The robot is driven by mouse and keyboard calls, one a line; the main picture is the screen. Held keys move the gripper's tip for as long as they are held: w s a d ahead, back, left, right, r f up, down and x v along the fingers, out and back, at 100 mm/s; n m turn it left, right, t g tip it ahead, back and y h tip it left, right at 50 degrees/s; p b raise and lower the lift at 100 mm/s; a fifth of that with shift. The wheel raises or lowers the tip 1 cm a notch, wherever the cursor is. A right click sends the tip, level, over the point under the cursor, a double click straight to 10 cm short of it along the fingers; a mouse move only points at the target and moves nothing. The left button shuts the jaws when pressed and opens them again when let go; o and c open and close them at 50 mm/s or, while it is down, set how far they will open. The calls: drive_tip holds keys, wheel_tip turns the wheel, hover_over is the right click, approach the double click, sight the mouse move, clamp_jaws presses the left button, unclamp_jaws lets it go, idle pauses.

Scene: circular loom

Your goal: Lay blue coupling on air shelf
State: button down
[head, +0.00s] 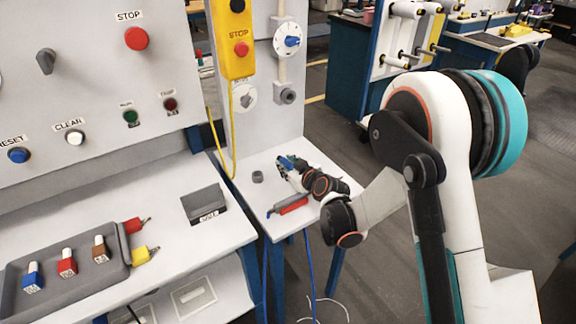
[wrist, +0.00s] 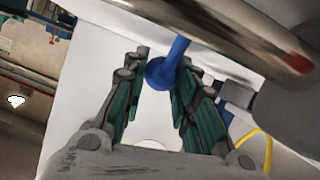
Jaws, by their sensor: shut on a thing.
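The blue coupling (wrist: 163,72) is between the teal fingers of my gripper (wrist: 165,60) in the wrist view, with a blue stem rising to the upper right. In the head view my gripper (head: 288,164) is low over the small white air shelf (head: 318,158), with a bit of blue at its fingertips. The gripper is shut on the coupling. I cannot tell whether the coupling touches the shelf. The shelf's white surface also shows behind the fingers in the wrist view (wrist: 95,85).
On the shelf are a small grey cylinder (head: 257,177) and a red and grey tool with a blue end (head: 292,206). An upright panel with knobs (head: 262,110) stands behind. A yellow cable (head: 212,135) hangs at the left.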

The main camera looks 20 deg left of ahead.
drive_tip(key=shift+f, duration=0.25)
drive_tip(key=shift+s+d+f, duration=0.1)
drive_tip(key=shift+s+f, duration=0.1)
drive_tip(key=shift+f, duration=0.25)
drive_tip(key=shift+s+d+f, duration=0.1)
drive_tip(key=shift+s+f, duration=0.1)
drive_tip(key=shift+f, duration=0.2)
idle(0.4)
drive_tip(key=c, duration=1.2)
unclamp_jaws()
drive_tip(key=shift+b, duration=0.3)
drive_tip(key=v, duration=0.4)
drive_tip(key=r+v, duration=0.1)
drive_tip(key=v, duration=0.2)
drive_tip(key=shift+w, duration=0.4)
drive_tip(key=shift+s+d+r, duration=0.25)
drive_tip(key=shift+s+r, duration=0.2)
drive_tip(key=shift+r, duration=0.15)
drive_tip(key=shift+p, duration=0.3)
